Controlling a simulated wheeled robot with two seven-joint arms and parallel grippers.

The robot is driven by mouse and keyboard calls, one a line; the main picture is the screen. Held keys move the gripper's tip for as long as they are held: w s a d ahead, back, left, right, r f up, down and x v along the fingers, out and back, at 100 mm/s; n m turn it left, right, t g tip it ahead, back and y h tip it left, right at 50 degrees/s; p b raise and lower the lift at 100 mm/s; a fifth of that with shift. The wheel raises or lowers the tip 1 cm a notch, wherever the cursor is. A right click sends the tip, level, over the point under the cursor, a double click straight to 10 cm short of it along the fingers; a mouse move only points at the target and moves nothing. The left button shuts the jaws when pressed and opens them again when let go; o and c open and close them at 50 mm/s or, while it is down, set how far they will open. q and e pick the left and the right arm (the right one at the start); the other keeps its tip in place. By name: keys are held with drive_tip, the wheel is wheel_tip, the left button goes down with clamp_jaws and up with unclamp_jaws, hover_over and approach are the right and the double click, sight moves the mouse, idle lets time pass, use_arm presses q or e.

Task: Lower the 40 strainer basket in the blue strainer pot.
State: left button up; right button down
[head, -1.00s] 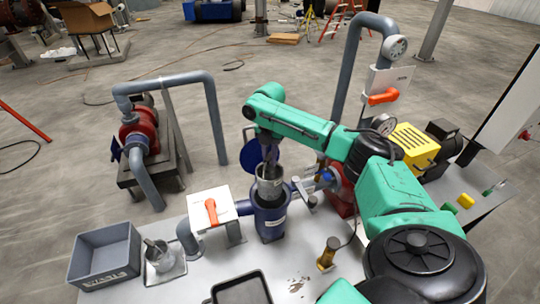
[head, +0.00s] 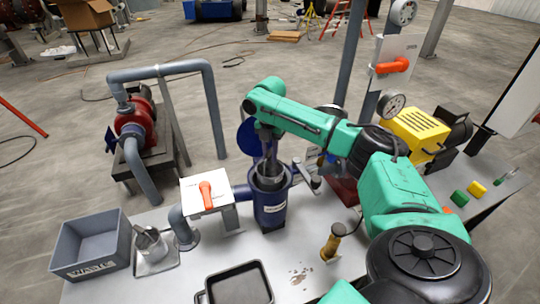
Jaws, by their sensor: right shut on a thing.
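The blue strainer pot (head: 271,213) stands upright on the grey bench, with its blue round lid (head: 248,138) swung up behind it. My right gripper (head: 268,165) points down over the pot's mouth from my green arm. It is shut on the strainer basket (head: 268,181), a grey metal cylinder whose upper part shows at the mouth. The basket's lower part is hidden inside the pot. The number on the basket cannot be read. My left gripper is not in view.
An orange-handled valve plate (head: 206,196) stands left of the pot. Further left are a metal cup (head: 150,244) on a tray and a grey waste bin (head: 92,246). A black tray (head: 238,284) lies in front. A brass-coloured tool (head: 332,241) stands at right.

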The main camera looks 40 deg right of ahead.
drive_tip(key=shift+f+b, duration=2.35)
drive_tip(key=shift+b, duration=0.1)
drive_tip(key=shift+f, duration=1)
drive_tip(key=shift+f+b, duration=0.4)
drive_tip(key=shift+f, duration=1.95)
drive_tip(key=c, duration=0.7)
unclamp_jaws()
